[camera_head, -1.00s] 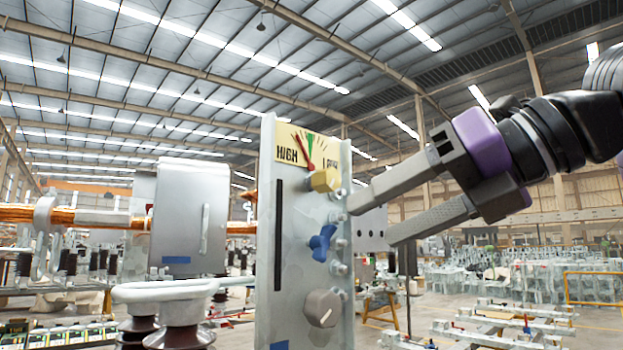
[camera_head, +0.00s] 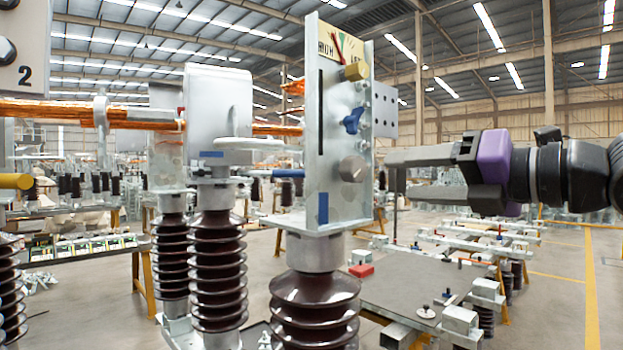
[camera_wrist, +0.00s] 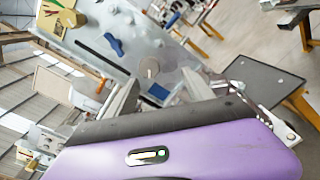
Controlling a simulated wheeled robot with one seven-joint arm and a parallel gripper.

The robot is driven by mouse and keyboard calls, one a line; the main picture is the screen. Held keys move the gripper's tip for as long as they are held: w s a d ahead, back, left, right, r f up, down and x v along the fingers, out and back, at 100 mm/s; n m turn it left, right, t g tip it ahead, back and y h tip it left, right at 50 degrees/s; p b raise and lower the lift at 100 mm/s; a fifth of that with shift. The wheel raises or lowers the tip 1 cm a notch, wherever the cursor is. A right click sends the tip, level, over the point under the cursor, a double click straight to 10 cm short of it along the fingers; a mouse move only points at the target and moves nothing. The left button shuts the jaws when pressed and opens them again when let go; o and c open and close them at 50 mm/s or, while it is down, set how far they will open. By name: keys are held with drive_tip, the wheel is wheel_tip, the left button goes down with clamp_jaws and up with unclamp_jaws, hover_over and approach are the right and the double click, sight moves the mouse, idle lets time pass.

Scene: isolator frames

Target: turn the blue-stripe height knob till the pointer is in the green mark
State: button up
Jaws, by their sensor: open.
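A grey upright panel (camera_head: 312,120) carries a dial (camera_head: 352,38) marked HIGH and apparently LOW. Its red pointer (camera_head: 337,44) leans to the HIGH side of the green mark (camera_head: 346,43). Down the panel sit a yellow knob (camera_head: 355,72), a blue lobed knob (camera_head: 353,120) and a grey round knob (camera_head: 353,168). A blue stripe (camera_head: 323,208) marks the panel's lower part. My gripper (camera_head: 391,168) is open and empty, just right of the grey knob. In the wrist view the grey knob (camera_wrist: 149,67) lies beyond and between the fingers (camera_wrist: 155,96), apparently apart from them.
The panel stands on a brown ribbed insulator (camera_head: 315,310). Other insulators and a grey box (camera_head: 218,105) stand to its left. A panel numbered 2 (camera_head: 28,45) is at the upper left. A low dark-topped table (camera_head: 410,290) is below my gripper. Open floor shows at right.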

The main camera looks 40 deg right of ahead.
sight(361, 169)
drive_tip(key=shift+t+y, duration=0.3)
drive_tip(key=w, duration=0.2)
drive_tip(key=w+a+p, duration=0.1)
drive_tip(key=w, duration=0.2)
drive_tip(key=w+r, duration=0.1)
drive_tip(key=w, duration=0.2)
drive_tip(key=shift+a+r+p, duration=0.1)
drive_tip(key=shift+a+p, duration=0.2)
drive_tip(key=shift+a, duration=0.05)
clamp_jaws()
drive_tip(key=shift+m, duration=0.3)
